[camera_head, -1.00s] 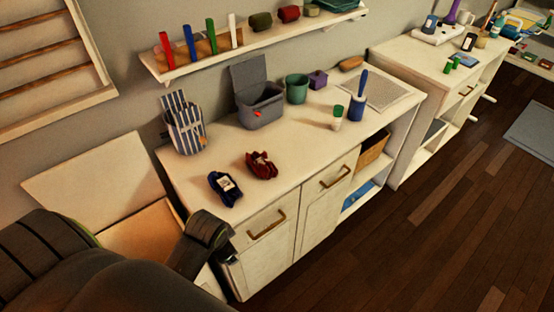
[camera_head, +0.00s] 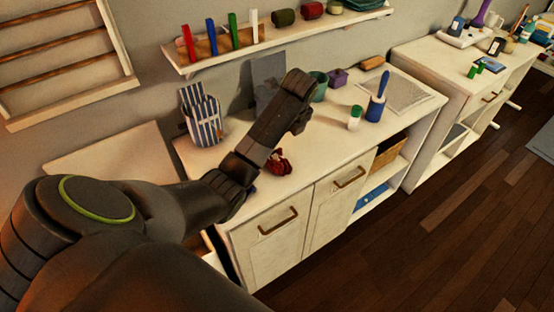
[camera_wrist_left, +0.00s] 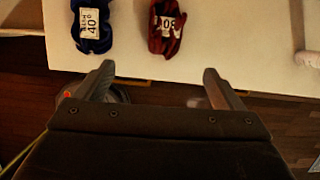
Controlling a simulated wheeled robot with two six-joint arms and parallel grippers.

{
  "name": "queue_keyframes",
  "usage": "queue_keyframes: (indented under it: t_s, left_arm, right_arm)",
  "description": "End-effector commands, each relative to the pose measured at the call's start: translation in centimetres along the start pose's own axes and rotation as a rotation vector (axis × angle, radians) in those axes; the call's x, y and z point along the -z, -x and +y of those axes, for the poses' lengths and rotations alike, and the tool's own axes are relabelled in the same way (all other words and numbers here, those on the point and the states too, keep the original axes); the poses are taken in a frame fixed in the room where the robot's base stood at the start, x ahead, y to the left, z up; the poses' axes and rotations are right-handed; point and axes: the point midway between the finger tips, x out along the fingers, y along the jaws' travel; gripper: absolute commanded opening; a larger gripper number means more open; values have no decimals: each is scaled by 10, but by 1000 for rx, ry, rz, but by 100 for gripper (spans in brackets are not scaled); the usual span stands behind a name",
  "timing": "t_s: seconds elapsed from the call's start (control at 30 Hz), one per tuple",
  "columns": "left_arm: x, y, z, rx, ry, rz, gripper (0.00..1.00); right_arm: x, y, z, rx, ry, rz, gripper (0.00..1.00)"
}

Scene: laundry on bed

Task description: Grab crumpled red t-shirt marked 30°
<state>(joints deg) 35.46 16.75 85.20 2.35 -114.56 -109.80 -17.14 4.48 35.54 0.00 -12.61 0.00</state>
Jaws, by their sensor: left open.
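The crumpled red t-shirt (camera_head: 280,161) lies on the white counter, just right of my left arm in the head view. In the left wrist view the red t-shirt (camera_wrist_left: 167,38) lies ahead of the fingers, near the counter edge. Its white tag is turned around and reads as 30. My left gripper (camera_wrist_left: 158,69) is open and empty, apart from the shirt, with its fingers on either side of the shirt's line. In the head view its end (camera_head: 299,120) is dark and foreshortened. My right gripper is out of view.
A blue crumpled garment tagged 40° (camera_wrist_left: 92,25) lies left of the red one; my arm mostly hides it in the head view. A striped container (camera_head: 202,120), a green cup (camera_head: 319,86) and a blue brush (camera_head: 378,100) stand on the counter (camera_head: 325,150).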

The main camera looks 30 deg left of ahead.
Motion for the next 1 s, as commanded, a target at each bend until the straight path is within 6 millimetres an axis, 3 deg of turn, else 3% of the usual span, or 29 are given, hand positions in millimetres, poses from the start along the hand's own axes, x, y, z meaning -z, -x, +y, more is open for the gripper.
queue_keyframes:
  t_s: [0.17, 0.67, 1.0]
  left_arm:
    - [-3, -1, -4, -7, -41, 1, 90]
    - [-2, -51, -4, -5, -38, 0, 90]
    - [-4, -108, -4, -6, -38, 1, 90]
  right_arm:
    - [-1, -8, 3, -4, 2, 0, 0]
    - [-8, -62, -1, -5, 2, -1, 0]
    - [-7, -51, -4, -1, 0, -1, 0]
